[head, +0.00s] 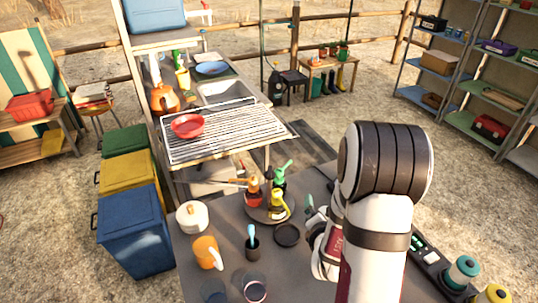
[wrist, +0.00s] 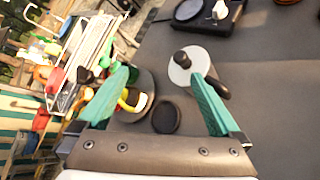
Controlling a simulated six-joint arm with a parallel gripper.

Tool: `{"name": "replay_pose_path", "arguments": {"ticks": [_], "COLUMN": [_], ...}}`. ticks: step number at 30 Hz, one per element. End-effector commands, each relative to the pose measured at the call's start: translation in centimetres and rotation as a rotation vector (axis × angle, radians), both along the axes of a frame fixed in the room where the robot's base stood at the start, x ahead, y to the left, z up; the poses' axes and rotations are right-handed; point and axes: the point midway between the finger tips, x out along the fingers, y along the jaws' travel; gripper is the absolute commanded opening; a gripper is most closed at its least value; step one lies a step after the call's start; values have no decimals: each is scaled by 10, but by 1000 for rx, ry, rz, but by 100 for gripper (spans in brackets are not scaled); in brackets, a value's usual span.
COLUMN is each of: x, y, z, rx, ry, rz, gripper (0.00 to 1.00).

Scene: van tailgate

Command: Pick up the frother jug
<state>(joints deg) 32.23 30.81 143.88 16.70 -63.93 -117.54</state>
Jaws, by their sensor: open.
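A pale, round-topped jug with a dark knob and a dark side handle, which looks like the frother jug (wrist: 183,74), stands on the grey table in the wrist view. My gripper (wrist: 162,80) is open, its green fingers wide apart and nothing held between them. The right fingertip overlaps the jug's lower right side in the picture, near the handle; I cannot tell whether it touches. In the head view my arm seems to hide the jug. One green finger shows left of my arm.
A dark round coaster (head: 287,235) lies near my gripper. A round tray (head: 257,213) holds several pump bottles. An orange jug (head: 207,252), a white lidded pot (head: 192,217) and cups stand at the table's left. A dark appliance (wrist: 205,16) stands beyond the jug.

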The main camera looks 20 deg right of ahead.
Motion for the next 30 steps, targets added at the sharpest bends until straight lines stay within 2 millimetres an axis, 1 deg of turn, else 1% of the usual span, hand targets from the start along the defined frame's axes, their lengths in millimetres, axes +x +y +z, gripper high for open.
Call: {"name": "replay_pose_path", "arguments": {"ticks": [1,3,5,6,8,10,13,15,19,22,27,29,30], "x": [-4,-9,-15,-18,-22,-22,-12,-2,11,14,15,14,14], "y": [-12,-25,-29,-27,-23,-22,-29,-35,-44,-46,-46,-45,-45], "z": [-8,-13,-22,-34,-50,-59,-67,-71,-77,-79,-79,-79,-79], "rx": [-157,-398,-570,-625,-642,-642,-643,-643,-641,-639,-639,-639,-639], "ry": [39,94,156,199,240,262,267,265,265,264,264,264,264], "rz": [65,160,230,261,283,291,292,292,292,293,293,293,293], "gripper": [100,100,100,100,100,100,100,100,100,100,100,89,82]}}
